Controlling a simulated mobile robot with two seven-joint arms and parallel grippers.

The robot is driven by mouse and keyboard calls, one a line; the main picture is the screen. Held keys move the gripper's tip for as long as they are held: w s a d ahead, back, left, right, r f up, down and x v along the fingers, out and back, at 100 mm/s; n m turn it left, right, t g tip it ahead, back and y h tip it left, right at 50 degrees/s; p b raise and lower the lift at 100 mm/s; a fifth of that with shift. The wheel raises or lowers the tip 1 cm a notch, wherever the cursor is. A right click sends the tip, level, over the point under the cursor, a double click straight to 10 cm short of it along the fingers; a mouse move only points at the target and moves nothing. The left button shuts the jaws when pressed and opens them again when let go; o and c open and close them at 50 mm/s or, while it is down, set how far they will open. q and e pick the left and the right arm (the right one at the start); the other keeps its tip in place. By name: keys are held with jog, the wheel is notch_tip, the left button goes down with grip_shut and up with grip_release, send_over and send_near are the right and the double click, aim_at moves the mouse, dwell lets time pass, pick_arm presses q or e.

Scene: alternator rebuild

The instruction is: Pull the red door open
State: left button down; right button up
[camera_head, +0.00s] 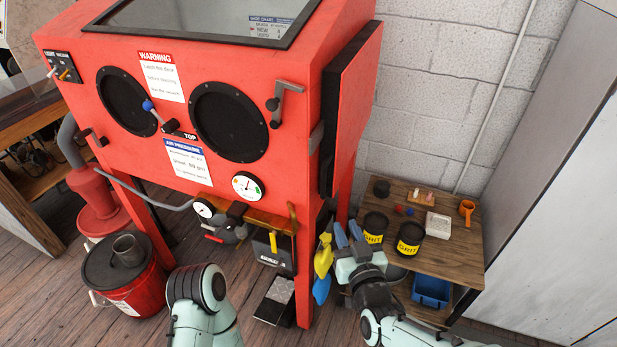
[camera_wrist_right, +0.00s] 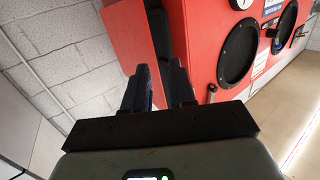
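The red cabinet (camera_head: 225,65) fills the upper left of the head view. Its red door (camera_head: 352,115) is on the right side and stands slightly ajar, with a dark gap along its front edge. The door also shows in the right wrist view (camera_wrist_right: 126,38), left of the dark gap and the cabinet front (camera_wrist_right: 205,45). My right gripper (camera_head: 348,235) is below the door's lower front corner, its blue fingers pointing up. In the wrist view its fingers (camera_wrist_right: 161,88) are apart with nothing seen between them. My left arm shows at the bottom; its gripper is out of view.
A wooden side table (camera_head: 455,258) with black grit cans (camera_head: 409,238) and a blue bin (camera_head: 431,290) stands right of the door, near the block wall. A yellow item (camera_head: 323,256) hangs beside my right gripper. A red bucket (camera_head: 125,280) stands at left.

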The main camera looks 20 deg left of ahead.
aim_at(325, 179)
jog(key=shift+y, duration=0.3)
jog(key=x, duration=0.4)
jog(key=r+p+x, duration=0.1)
jog(key=x, duration=0.4)
jog(key=r+x, duration=0.1)
jog(key=x, duration=0.4)
jog(key=shift+s+a+r+p, duration=0.25)
jog(key=shift+a+p, duration=0.1)
jog(key=shift+a, duration=0.1)
grip_shut()
